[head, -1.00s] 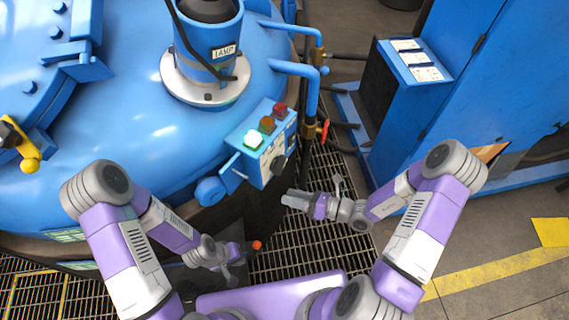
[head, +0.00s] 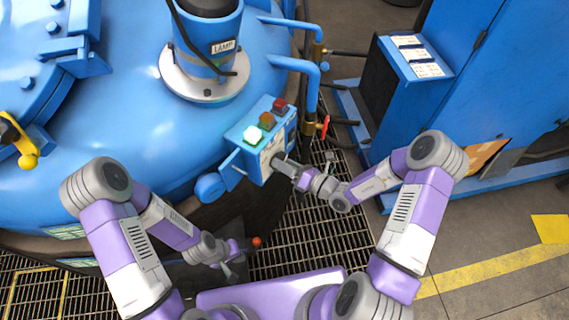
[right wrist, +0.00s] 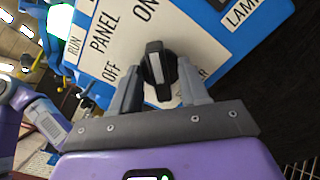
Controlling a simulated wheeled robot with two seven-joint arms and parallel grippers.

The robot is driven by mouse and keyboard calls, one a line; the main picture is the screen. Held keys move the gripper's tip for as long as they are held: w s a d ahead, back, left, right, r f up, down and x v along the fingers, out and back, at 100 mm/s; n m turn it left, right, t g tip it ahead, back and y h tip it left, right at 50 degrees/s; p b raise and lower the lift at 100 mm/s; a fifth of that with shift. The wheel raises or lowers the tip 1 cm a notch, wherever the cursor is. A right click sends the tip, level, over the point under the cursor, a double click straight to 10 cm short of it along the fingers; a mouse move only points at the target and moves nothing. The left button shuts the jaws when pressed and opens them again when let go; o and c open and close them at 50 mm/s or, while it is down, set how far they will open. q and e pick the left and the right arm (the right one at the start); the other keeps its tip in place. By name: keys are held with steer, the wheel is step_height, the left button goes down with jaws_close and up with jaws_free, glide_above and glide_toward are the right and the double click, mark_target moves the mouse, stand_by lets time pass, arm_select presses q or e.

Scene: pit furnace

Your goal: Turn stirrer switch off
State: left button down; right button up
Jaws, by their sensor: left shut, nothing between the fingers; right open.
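The plate is on the side of a blue control box (head: 246,138), and the knob is hidden behind my gripper in the head view. My right gripper (right wrist: 158,88) is open, its fingers on either side of the knob; whether they touch it I cannot tell. It also shows at the box in the head view (head: 278,164). My left gripper (head: 240,257) is shut and empty, low near the furnace side.
The box top has a lit green lamp (head: 252,134), an amber lamp (head: 266,119) and a red lamp (head: 280,104). Blue pipes (head: 312,85) and a red-handled valve (head: 325,125) stand just right of the box. A blue cabinet (head: 480,80) stands further right.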

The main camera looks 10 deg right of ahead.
jaws_close()
arm_select(q)
steer(key=shift+r, duration=0.1)
arm_select(e)
steer(key=shift+n, duration=0.4)
arm_select(q)
steer(key=shift+f+b, duration=0.35)
steer(key=shift+f, duration=0.15)
arm_select(e)
steer(key=n, duration=1.6)
steer(key=shift+s+a+n, duration=0.15)
steer(key=shift+n, duration=0.55)
